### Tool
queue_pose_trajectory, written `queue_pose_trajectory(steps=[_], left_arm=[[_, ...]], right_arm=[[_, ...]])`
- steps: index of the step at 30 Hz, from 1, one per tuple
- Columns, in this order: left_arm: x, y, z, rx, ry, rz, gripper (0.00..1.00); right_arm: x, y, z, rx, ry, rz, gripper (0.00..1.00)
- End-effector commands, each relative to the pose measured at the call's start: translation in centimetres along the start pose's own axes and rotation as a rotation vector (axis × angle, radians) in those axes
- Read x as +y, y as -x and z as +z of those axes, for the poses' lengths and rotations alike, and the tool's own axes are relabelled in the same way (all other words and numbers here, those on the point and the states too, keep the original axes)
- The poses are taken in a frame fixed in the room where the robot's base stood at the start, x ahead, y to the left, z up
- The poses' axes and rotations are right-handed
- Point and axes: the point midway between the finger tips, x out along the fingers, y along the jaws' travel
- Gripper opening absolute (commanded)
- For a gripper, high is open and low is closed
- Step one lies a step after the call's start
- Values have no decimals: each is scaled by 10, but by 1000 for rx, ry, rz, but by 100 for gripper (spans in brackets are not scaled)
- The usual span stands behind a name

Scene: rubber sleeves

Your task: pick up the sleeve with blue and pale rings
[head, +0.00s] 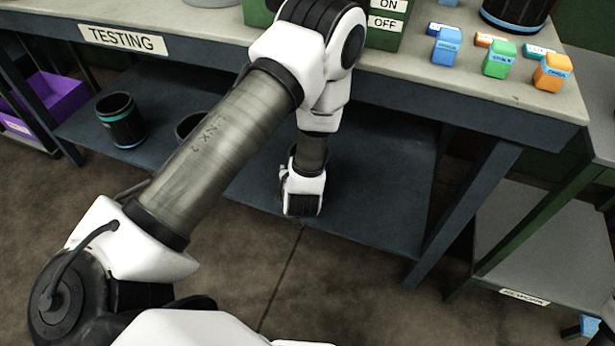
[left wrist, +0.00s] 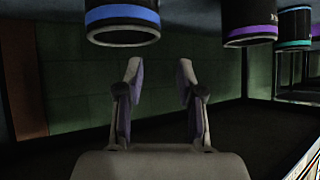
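A black sleeve with a blue ring (head: 517,14) stands on the table top at the upper right of the head view, cut off by the picture edge. In the left wrist view, a dark sleeve with a wide blue ring (left wrist: 122,20) shows at the top, left of centre.
A teal-ringed sleeve (head: 121,121) stands on the lower shelf (head: 78,128); another is partly behind my arm. Purple-ringed (left wrist: 250,30) and teal-ringed (left wrist: 294,28) sleeves show in the wrist view. Small coloured blocks (head: 447,46) and a green ON/OFF box (head: 386,38) are on the table.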

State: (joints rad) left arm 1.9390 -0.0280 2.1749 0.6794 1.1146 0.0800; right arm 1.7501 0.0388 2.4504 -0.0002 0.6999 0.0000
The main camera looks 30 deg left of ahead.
Motion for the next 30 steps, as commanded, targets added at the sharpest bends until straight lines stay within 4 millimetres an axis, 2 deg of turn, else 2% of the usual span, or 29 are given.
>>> queue_pose_trajectory(steps=[1, 3, 6, 9, 14, 20, 23, 30], left_arm=[[7, -34, 24, 61, 42, -24, 38], [8, -48, 20, 133, 93, -59, 38], [8, -58, 12, 200, 144, -92, 38], [7, -62, 7, 227, 167, -109, 38], [4, -82, 0, 230, 172, -113, 38], [3, -116, -2, 231, 172, -112, 38], [1, -130, -8, 229, 170, -111, 38], [1, -133, -12, 228, 166, -110, 38]], right_arm=[[0, -55, 0, 0, -1, 0, 66], [1, -78, 0, 0, -2, 0, 66], [1, -95, 0, 0, -1, 0, 66], [1, -100, 0, 1, -1, 0, 66], [1, -105, 0, 1, -1, 0, 66], [1, -126, 0, 1, -1, 0, 66], [1, -130, 0, 0, -1, 0, 66], [1, -128, 0, 1, -1, 0, 66]])
